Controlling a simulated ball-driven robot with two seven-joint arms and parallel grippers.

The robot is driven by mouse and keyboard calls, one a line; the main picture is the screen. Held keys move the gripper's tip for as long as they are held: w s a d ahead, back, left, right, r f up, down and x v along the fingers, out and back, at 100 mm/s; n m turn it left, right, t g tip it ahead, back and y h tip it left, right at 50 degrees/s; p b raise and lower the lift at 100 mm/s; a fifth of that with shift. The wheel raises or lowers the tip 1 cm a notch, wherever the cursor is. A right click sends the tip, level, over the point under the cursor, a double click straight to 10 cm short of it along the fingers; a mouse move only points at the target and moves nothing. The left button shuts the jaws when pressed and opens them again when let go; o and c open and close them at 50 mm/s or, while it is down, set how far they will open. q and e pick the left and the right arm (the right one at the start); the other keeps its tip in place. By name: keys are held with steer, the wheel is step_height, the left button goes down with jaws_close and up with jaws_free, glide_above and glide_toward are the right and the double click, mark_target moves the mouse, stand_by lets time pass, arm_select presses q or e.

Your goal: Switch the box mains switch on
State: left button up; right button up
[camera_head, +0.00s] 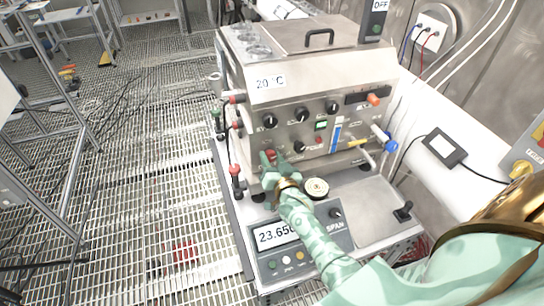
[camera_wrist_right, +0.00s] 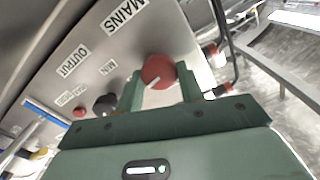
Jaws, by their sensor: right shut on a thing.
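The steel box (camera_head: 290,85) stands on a bench in the middle of the head view, its front panel carrying knobs, lamps and fittings. The red mains switch (camera_wrist_right: 157,72) is a round knob with a pale mark, beside the MAINS label in the right wrist view. In the head view a little of its red (camera_head: 271,153) shows at the lower left of the panel. My right gripper (camera_head: 270,157) reaches up to the panel. Its two fingers (camera_wrist_right: 158,88) are shut on the knob, one on each side. My left gripper is not in view.
A display unit (camera_head: 284,237) reading about 23.65 and a round gauge (camera_head: 316,188) sit below the panel, close to my right forearm. Hoses and red fittings (camera_head: 236,170) line the box's left side. A small sign (camera_head: 379,5) reads OFF. Grating floor (camera_head: 150,170) lies open at left.

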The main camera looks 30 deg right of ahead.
steer(key=shift+f+m+p, duration=0.1)
steer(key=shift+m+p, duration=0.2)
steer(key=shift+m, duration=0.8)
steer(key=shift+s, duration=0.1)
steer(key=o, duration=1)
steer(key=p+v, duration=0.1)
steer(key=v, duration=1.5)
steer(key=shift+s, duration=0.15)
steer(key=shift+f, duration=0.1)
